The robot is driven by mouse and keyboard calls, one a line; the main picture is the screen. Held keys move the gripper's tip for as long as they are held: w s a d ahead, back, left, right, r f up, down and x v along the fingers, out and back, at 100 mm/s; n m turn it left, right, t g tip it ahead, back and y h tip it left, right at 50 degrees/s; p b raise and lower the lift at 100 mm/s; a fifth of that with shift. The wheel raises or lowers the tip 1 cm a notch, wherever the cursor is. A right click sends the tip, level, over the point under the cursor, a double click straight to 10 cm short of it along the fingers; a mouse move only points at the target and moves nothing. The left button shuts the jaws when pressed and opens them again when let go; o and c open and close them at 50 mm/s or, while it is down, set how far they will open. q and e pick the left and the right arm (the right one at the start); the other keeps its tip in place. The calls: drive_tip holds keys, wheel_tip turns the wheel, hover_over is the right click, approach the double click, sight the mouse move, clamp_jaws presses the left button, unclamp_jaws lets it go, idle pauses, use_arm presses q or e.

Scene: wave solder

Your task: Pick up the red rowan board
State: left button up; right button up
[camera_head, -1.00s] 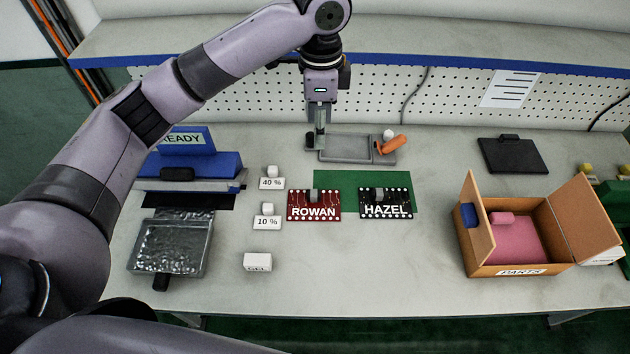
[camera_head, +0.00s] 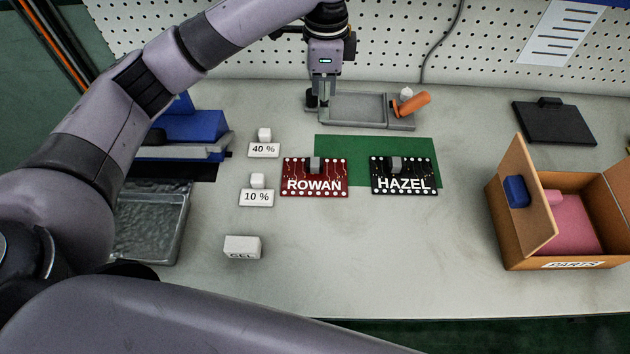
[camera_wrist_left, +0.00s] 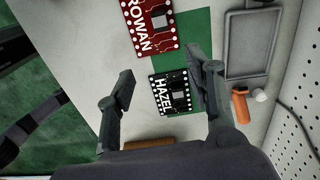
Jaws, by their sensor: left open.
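The red rowan board (camera_head: 315,185) lies flat on the bench, partly over the green mat (camera_head: 380,148), with a grey block on its upper edge. It also shows at the top of the left wrist view (camera_wrist_left: 148,22). The black hazel board (camera_head: 404,176) lies to its right. In the wrist view the hazel board (camera_wrist_left: 171,92) appears between my fingers. My left gripper (camera_head: 322,100) hangs beyond the rowan board, at the left end of the grey tray, apart from both boards. In the wrist view its two fingers (camera_wrist_left: 160,85) are spread and empty. My right gripper is not seen.
A grey tray (camera_head: 350,122) with an orange-handled tool (camera_head: 413,104) lies behind the boards. Blocks with 40 % (camera_head: 264,150) and 10 % (camera_head: 256,198) labels and a GEL block (camera_head: 242,247) stand left. A parts box (camera_head: 512,255) stands right. The front middle of the bench is clear.

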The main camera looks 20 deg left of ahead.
use_arm(q)
wheel_tip(320, 180, down, 4)
drive_tip(key=b, duration=0.2)
hover_over(321, 162)
wheel_tip(321, 162, down, 12)
drive_tip(key=shift+s+d+f+p, duration=0.1)
drive_tip(key=shift+d+p, duration=0.05)
drive_tip(key=shift+p, duration=0.2)
drive_tip(key=shift+f+p, duration=0.4)
drive_tip(key=shift+f, duration=2.25)
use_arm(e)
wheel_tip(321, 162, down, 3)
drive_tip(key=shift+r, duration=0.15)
use_arm(q)
drive_tip(key=shift+c, duration=0.3)
clamp_jaws()
